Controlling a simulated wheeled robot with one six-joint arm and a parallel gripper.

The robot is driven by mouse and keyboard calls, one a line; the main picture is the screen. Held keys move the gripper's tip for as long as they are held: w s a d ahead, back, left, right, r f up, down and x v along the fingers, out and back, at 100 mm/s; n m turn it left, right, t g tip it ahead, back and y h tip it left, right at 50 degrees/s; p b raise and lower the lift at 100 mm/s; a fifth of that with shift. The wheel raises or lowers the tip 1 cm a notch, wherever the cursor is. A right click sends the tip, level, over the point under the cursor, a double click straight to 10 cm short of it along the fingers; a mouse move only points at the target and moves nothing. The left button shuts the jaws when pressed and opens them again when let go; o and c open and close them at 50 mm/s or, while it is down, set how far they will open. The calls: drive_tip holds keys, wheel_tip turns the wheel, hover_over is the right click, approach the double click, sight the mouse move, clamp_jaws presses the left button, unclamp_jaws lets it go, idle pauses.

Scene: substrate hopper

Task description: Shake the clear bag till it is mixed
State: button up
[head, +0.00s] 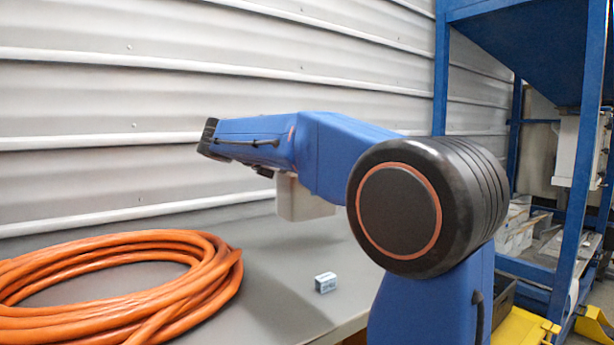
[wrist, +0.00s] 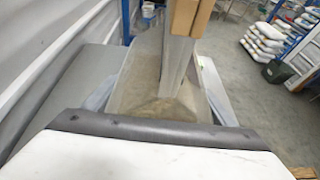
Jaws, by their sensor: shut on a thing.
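The clear bag (wrist: 146,75) shows in the middle of the wrist view. It is see-through and gathered towards the top, with brownish loose material (wrist: 165,108) in its wide lower part. My gripper (wrist: 192,18) shows as two tan fingers at the top of the wrist view, shut on the narrow, gathered part of the bag. I cannot tell how well mixed the contents are. In the head view my arm is raised over the grey table, and the bag and fingers cannot be made out there.
An orange hose coil (head: 200,262) and a small white box (head: 326,282) lie on the grey table (head: 275,240). A corrugated wall (head: 130,110) stands behind. A blue hopper frame (head: 440,70) is at right. Stacked sacks (wrist: 262,45) stand across open floor.

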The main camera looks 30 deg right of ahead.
drive_tip(key=shift+r, duration=3.05)
drive_tip(key=shift+r, duration=3.5)
drive_tip(key=shift+f, duration=3.65)
drive_tip(key=shift+r, duration=0.1)
